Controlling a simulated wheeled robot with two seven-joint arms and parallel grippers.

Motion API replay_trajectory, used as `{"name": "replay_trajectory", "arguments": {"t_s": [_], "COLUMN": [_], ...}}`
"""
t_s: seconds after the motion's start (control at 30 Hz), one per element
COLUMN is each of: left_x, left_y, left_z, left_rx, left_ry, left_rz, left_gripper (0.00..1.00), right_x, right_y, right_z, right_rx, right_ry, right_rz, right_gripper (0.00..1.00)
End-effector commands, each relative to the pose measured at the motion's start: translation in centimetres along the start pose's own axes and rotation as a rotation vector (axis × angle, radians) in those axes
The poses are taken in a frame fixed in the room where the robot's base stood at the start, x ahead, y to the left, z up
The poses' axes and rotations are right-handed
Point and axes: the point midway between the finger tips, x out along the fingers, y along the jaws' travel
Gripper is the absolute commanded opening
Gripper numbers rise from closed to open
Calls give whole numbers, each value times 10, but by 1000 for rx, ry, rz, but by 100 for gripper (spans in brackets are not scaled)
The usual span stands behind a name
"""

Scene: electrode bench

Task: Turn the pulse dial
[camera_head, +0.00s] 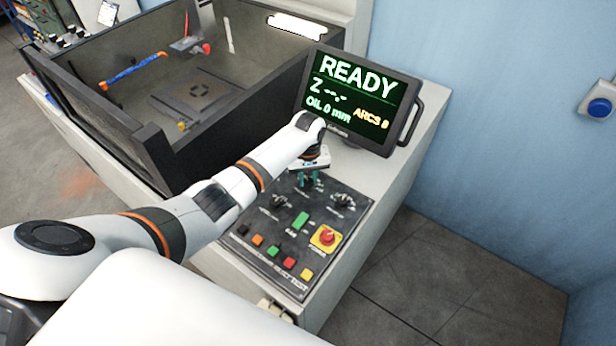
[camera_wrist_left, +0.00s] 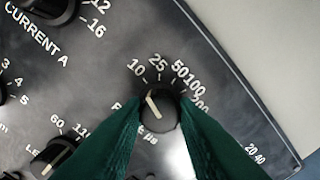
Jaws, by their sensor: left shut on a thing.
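The pulse dial (camera_wrist_left: 160,108) is a round black knob with a pale pointer line, in the middle of the left wrist view. The pointer slants up and left, towards the 10 side of the printed scale. The green fingers of my left gripper (camera_wrist_left: 162,112) stand on either side of the dial and are shut on it. They cover part of the lower scale and the label. In the head view my left gripper (camera_head: 308,181) is low over the back of the control panel (camera_head: 262,232), hiding the dial there. My right gripper is not in view.
A monitor (camera_head: 358,95) reading READY stands close behind the gripper. Other knobs (camera_head: 342,201), coloured buttons and a red emergency stop (camera_head: 326,237) on yellow lie in front on the panel. The current knob (camera_wrist_left: 48,8) is up left in the wrist view. A dark-walled tank (camera_head: 150,140) is at left.

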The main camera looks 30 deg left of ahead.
Motion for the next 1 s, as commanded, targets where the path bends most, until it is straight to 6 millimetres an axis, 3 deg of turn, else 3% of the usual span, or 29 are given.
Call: {"name": "replay_trajectory", "arguments": {"t_s": [0.13, 0.17, 0.3, 0.67, 0.77, 1.0], "left_x": [-2, -2, -2, -5, -17, -67], "left_y": [-1, -1, 0, 0, 0, -1], "left_z": [2, 2, 2, 1, 2, 2], "left_rx": [-2, -2, -1, 0, 0, 0], "left_ry": [-5, -5, -3, -2, -4, -7], "left_rz": [-3, -3, -2, -2, -4, -5], "left_gripper": [4, 28, 48, 48, 48, 48], "right_x": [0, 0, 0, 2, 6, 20], "right_y": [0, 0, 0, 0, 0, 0], "right_z": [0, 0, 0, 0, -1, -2], "right_rx": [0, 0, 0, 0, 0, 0], "right_ry": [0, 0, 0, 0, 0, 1], "right_rz": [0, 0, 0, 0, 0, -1], "right_gripper": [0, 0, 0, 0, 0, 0]}}
